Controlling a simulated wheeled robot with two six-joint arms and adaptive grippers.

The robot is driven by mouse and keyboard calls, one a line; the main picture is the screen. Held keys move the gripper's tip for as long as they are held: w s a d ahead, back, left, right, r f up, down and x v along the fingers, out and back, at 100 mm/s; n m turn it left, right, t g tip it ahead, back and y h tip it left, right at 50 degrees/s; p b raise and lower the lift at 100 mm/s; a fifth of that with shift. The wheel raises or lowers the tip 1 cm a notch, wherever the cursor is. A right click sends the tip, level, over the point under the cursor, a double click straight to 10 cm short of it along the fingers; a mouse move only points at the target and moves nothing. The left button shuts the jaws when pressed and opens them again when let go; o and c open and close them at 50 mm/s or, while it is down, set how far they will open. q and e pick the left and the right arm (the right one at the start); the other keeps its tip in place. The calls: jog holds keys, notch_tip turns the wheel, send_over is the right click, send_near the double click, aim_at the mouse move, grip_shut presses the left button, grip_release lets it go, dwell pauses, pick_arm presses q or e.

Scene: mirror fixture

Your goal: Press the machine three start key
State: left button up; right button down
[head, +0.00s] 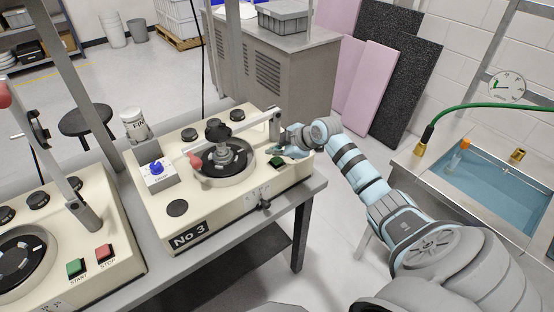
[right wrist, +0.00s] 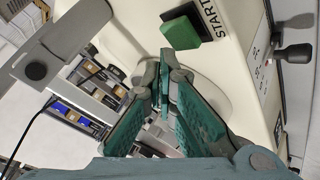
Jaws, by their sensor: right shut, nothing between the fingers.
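The machine marked No 3 (head: 225,215) is a cream unit with a round black plate, standing on the grey bench. Its green start key (head: 277,162) is on the right part of the top. In the right wrist view the green start key (right wrist: 181,31) shows beside the word START. My right gripper (head: 270,150) is shut and empty, over the top just behind the start key. In the wrist view the closed fingertips (right wrist: 166,56) are just below the green key; I cannot tell whether they touch. My left gripper is not in view.
A lever post (head: 274,125) rises close behind my right gripper. A blue-knobbed box (head: 157,171) sits at the machine's left. Another machine (head: 60,250) with green and red keys stands at the left. A sink (head: 495,180) is at the right.

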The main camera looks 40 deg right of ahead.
jog(key=shift+f, duration=0.1)
dwell(0.7)
jog(key=shift+f, duration=0.35)
